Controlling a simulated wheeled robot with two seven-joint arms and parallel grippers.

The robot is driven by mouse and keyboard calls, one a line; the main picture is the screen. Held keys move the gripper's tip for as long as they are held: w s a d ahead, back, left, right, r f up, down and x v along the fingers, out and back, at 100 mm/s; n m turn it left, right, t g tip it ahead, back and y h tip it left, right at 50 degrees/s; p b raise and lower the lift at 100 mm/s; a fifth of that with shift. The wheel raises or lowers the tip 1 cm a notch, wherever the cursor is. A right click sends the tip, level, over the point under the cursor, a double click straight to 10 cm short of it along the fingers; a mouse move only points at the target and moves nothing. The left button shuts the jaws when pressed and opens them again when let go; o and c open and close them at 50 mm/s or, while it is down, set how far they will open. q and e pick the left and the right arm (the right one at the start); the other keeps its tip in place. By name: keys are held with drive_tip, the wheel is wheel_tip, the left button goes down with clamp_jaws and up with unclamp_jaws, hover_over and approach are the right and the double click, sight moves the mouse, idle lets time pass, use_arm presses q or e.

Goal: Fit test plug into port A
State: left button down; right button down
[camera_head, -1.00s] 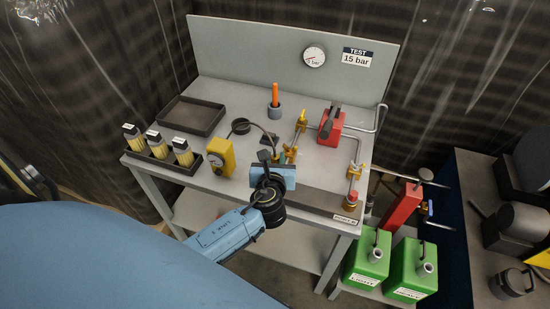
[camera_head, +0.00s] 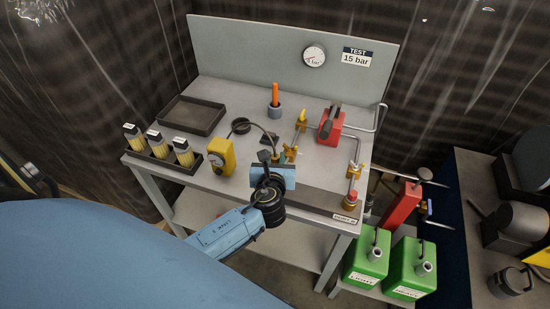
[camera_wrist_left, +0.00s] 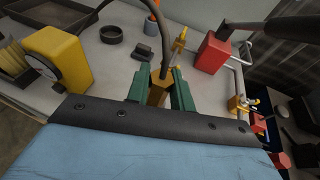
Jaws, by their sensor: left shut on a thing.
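My left gripper (camera_head: 281,157) is at the front edge of the bench, in the middle of the head view. In the left wrist view its green fingers (camera_wrist_left: 161,92) are shut on a brass fitting (camera_wrist_left: 158,92), which I take for the test plug. A black hose (camera_wrist_left: 166,40) rises from it and arcs to the left. I cannot tell which is port A, nor whether the plug touches a port.
A yellow gauge unit (camera_head: 221,157) stands left of the gripper. A red pump (camera_head: 331,126) is at the right. A dark empty tray (camera_head: 191,115), a black ring (camera_head: 240,126), a cup with an orange tool (camera_head: 275,108) and a rack of yellow-filled jars (camera_head: 159,149) share the bench (camera_head: 235,95).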

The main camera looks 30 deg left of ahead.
use_arm(q)
drive_tip(key=shift+p, duration=0.55)
idle(0.8)
drive_tip(key=shift+f+b, duration=1.45)
drive_tip(key=shift+f, duration=0.55)
drive_tip(key=c, duration=1.1)
unclamp_jaws()
drive_tip(key=shift+c, duration=0.2)
drive_tip(key=v, duration=1.3)
drive_tip(key=shift+p, duration=0.4)
drive_tip(key=shift+s+d, duration=0.15)
